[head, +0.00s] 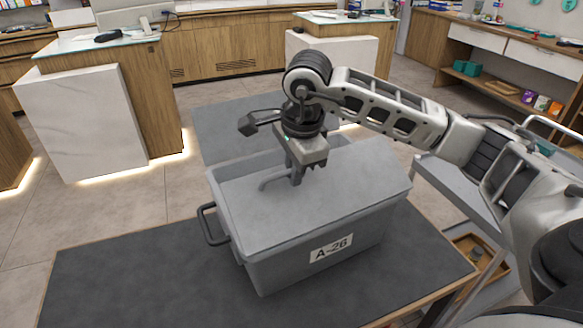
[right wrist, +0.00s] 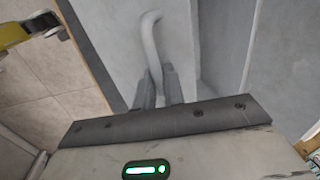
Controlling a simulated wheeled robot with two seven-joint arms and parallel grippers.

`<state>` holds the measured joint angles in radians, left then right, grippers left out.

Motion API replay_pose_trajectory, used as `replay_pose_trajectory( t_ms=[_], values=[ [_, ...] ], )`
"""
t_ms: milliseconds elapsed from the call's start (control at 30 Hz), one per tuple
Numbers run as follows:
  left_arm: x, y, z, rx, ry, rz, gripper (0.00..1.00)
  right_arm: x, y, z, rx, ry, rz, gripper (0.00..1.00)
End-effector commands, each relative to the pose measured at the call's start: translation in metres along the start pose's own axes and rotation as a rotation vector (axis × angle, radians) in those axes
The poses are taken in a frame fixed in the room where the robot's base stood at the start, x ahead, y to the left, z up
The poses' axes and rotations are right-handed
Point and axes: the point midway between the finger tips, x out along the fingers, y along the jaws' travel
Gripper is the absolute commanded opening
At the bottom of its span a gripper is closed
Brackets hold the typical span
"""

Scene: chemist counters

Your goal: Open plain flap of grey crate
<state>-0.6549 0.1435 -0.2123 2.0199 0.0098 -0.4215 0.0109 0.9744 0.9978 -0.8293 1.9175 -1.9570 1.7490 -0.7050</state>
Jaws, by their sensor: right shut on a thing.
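The grey crate (head: 290,266) stands on a dark table, with the label "A-26" (head: 331,248) on its near wall. A plain grey flap (head: 345,195) covers much of its top. Some of the inside shows at the back left, behind this flap. A bent grey bar handle (head: 272,181) stands on the flap; it also shows in the right wrist view (right wrist: 150,38). My right gripper (head: 297,180) is above the flap. Its fingers are shut on the bar handle, one on each side in the right wrist view (right wrist: 160,88). My left gripper is not in view.
The dark table top (head: 125,285) is clear to the left of the crate. A dark side handle (head: 208,224) sticks out from the crate's left wall. A grey cart (head: 455,205) stands close on the right. White counters (head: 85,125) stand farther back across tiled floor.

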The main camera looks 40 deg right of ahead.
Motion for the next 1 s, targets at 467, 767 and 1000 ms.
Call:
replay_pose_trajectory(
  t_ms=[467, 767, 1000],
  values=[
    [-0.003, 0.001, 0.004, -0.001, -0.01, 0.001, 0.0, 0.0, 0.009, 0.001, -0.005, 0.003, 0.018, 0.0],
    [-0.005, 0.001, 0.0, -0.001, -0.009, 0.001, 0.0, -0.013, 0.022, 0.0, -0.004, 0.004, 0.019, 0.0],
    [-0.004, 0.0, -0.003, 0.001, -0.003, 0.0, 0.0, -0.013, 0.023, 0.001, -0.004, 0.003, 0.02, 0.0]
  ],
)
